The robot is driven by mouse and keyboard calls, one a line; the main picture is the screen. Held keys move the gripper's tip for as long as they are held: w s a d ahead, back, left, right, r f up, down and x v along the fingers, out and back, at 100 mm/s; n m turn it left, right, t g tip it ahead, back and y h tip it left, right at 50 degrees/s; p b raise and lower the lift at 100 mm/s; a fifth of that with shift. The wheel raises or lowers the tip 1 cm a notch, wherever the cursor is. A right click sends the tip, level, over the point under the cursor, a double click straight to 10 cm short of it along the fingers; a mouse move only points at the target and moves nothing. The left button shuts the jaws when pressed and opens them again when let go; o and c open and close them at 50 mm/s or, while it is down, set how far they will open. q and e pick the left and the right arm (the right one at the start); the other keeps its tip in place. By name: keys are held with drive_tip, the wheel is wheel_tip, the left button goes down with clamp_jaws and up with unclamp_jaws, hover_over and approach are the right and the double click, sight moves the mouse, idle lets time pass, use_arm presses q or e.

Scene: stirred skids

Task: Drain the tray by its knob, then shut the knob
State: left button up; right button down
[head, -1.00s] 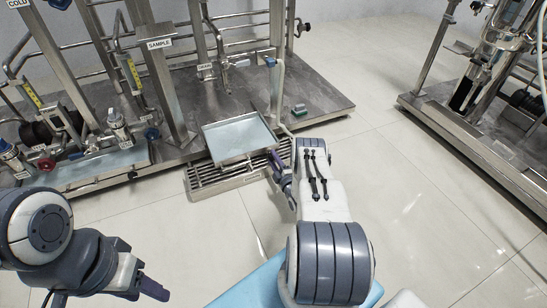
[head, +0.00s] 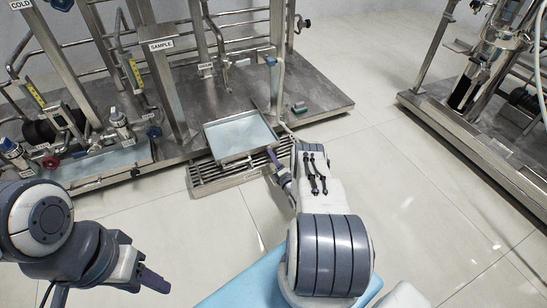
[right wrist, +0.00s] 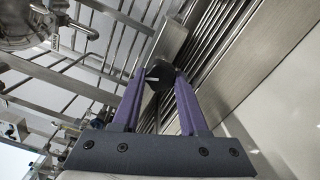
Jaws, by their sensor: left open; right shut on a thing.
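The metal tray (head: 213,148) sits at the front edge of the skid, with a pale blue surface inside. Whether that is liquid, and how deep, I cannot tell. My right gripper (head: 273,163) is at the tray's front right corner. In the right wrist view my right gripper (right wrist: 160,76) is shut on a round black knob (right wrist: 158,78) with a pale mark on its face. The knob is hidden in the head view. My left gripper (head: 147,279) is open and empty, low at the left, away from the skid.
A slatted metal grate (head: 205,180) lies on the floor under the tray. A SAMPLE post (head: 165,85) and valves with red and blue handles stand left of the tray. A second skid (head: 470,130) stands at the right. The tiled floor between is clear.

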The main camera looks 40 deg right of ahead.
drive_tip(key=shift+a+f, duration=0.1)
idle(0.3)
drive_tip(key=shift+c, duration=2.2)
unclamp_jaws()
drive_tip(key=p+v, duration=0.5)
drive_tip(key=v, duration=0.5)
drive_tip(key=shift+s, duration=0.25)
